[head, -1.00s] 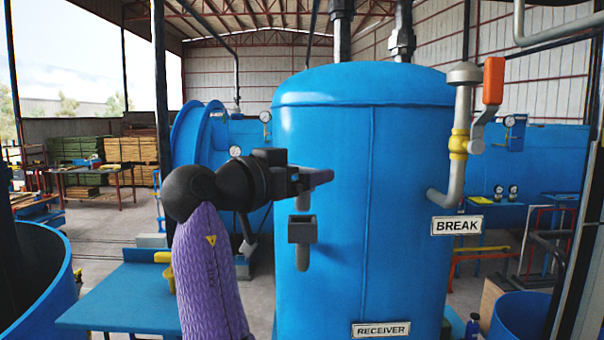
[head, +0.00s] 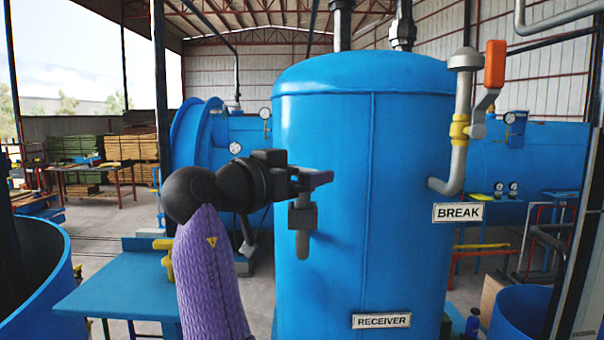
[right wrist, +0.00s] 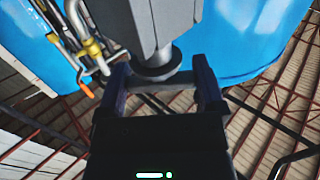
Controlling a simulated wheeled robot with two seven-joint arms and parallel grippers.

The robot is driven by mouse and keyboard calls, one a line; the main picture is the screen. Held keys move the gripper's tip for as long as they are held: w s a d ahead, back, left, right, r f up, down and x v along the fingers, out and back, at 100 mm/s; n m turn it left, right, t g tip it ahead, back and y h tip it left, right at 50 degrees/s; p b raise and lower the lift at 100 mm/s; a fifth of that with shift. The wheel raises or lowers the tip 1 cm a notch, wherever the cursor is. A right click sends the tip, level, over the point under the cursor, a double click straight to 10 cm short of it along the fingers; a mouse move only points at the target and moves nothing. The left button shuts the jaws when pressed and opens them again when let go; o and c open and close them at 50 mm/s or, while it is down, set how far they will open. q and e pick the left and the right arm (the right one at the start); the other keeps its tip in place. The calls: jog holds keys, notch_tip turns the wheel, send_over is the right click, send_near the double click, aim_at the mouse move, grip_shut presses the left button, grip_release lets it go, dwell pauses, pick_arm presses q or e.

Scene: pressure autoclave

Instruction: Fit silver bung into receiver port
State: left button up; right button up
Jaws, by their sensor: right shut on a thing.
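The receiver port (head: 303,216) is a dark grey block with a short round-ended pipe below it, in front of the blue receiver tank (head: 345,260). My right gripper (head: 308,181) is just above the port, shut on the silver bung (head: 302,197). The bung hangs below the fingers as a grey stub, and its lower end meets the top of the block. In the right wrist view, the round flange of the bung (right wrist: 158,75) is between the fingers, close against the grey port block (right wrist: 150,25). How deep the bung sits is hidden. My left gripper is out of view.
A grey pipe with an orange-handled valve (head: 492,70) and a BREAK sign (head: 457,212) are right of the port. A RECEIVER sign (head: 381,321) is below on the tank. A blue table (head: 120,290) stands at lower left.

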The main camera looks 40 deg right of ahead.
jog(key=shift+f+b, duration=0.8)
jog(key=shift+f, duration=0.2)
jog(key=o, duration=1)
jog(key=a+b, duration=0.3)
jog(key=a, duration=0.7)
jog(key=shift+s, duration=0.45)
